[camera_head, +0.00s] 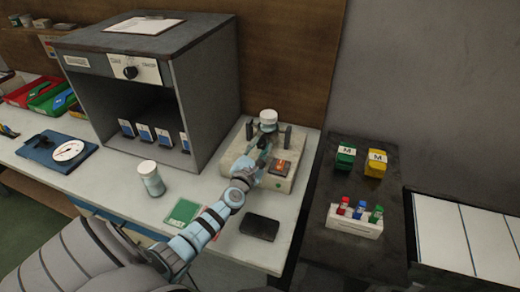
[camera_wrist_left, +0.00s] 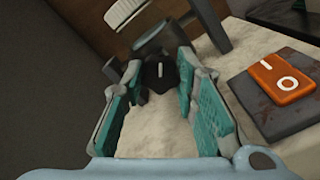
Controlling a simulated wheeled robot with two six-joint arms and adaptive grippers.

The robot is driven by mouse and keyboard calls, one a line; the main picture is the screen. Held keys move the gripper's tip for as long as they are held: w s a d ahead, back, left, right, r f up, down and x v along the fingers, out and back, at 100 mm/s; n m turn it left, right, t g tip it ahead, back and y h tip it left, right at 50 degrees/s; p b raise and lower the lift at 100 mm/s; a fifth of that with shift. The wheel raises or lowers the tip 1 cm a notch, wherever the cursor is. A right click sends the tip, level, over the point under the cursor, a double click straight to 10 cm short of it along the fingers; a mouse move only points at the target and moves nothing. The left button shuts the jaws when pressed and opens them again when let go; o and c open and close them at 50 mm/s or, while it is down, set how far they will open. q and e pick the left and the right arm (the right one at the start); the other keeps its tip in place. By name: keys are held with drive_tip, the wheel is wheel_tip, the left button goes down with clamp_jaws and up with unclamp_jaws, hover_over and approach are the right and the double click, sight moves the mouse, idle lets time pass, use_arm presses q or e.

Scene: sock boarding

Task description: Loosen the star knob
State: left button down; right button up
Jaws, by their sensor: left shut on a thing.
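The star knob (camera_wrist_left: 160,78) is black with a pale mark on its face. It sits on the pale machine (camera_head: 236,160) at the back right of the bench. My left gripper (camera_head: 264,154) reaches over the machine, and in the left wrist view its teal-padded fingers (camera_wrist_left: 160,92) are shut on the knob, one on each side. In the head view the gripper hides the knob. My right gripper is not in view.
An orange I/O switch (camera_head: 280,167) sits beside the gripper on the machine. Posts and a white-topped cylinder (camera_head: 268,116) stand behind it.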

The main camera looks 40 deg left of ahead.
use_arm(q)
drive_tip(key=n+b, duration=0.1)
drive_tip(key=n, duration=0.4)
drive_tip(key=shift+n, duration=0.4)
idle(0.3)
drive_tip(key=c, duration=1.3)
unclamp_jaws()
drive_tip(key=v, duration=1.2)
drive_tip(key=shift+d, duration=0.1)
drive_tip(key=shift+w+d, duration=0.1)
